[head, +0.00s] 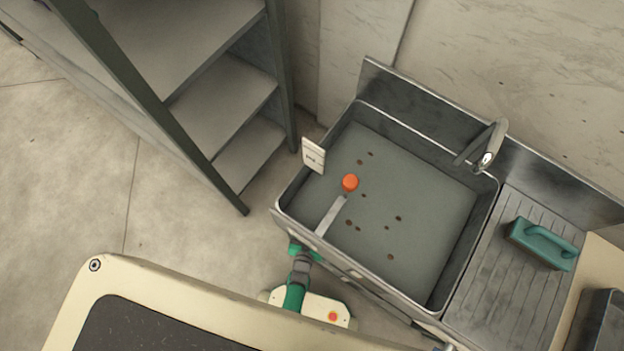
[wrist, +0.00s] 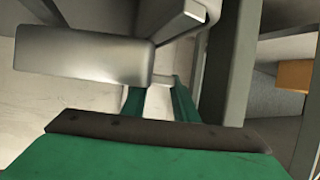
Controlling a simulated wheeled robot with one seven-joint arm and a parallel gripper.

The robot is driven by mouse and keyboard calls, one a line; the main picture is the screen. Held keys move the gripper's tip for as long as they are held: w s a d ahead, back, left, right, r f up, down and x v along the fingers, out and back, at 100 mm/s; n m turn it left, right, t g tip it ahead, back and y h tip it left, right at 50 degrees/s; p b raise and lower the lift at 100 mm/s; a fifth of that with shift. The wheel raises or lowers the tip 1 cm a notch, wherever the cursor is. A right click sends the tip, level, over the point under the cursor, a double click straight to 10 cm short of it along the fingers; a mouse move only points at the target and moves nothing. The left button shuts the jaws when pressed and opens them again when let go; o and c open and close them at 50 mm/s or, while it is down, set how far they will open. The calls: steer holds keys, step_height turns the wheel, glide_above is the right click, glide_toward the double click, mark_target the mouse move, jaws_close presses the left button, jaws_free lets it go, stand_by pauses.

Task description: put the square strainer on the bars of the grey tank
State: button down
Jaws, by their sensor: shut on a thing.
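The grey tank (head: 425,190) shows in the head view as an open rectangular basin with a metal rim and small brown spots on its floor. I cannot make out bars across it. I cannot identify the square strainer in either view. In the wrist view, a smooth grey metal piece (wrist: 82,60) with rounded corners sits close by at upper left; I cannot tell what it is.
A small white sign (head: 313,155) stands at the left rim. A tap (head: 485,150) is behind, a teal handled block (head: 541,244) right.

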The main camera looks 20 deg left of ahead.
steer(key=shift+f, duration=0.25)
steer(key=c, duration=1.7)
jaws_free()
steer(key=v, duration=1.2)
steer(key=shift+r, duration=0.15)
